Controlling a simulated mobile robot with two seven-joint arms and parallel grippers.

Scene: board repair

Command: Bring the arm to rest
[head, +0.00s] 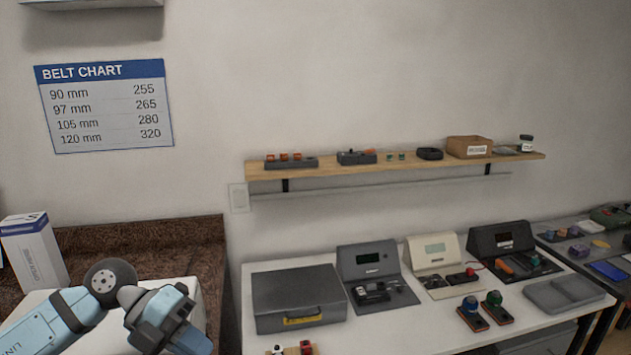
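My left arm (72,312), light blue with dark grey joints, comes in from the lower left. It bends at a round dark joint and turns down toward the bottom edge. It is in front of a white surface at the left, and I cannot tell whether it touches it. No gripper fingers show on it. My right arm and gripper are not in view.
A white bench (256,338) holds a grey case (297,292), several test devices and a grey tray (564,292). A wooden shelf (340,172) with small parts hangs above. A white box (33,252) stands at the left. A belt chart (105,105) hangs on the wall.

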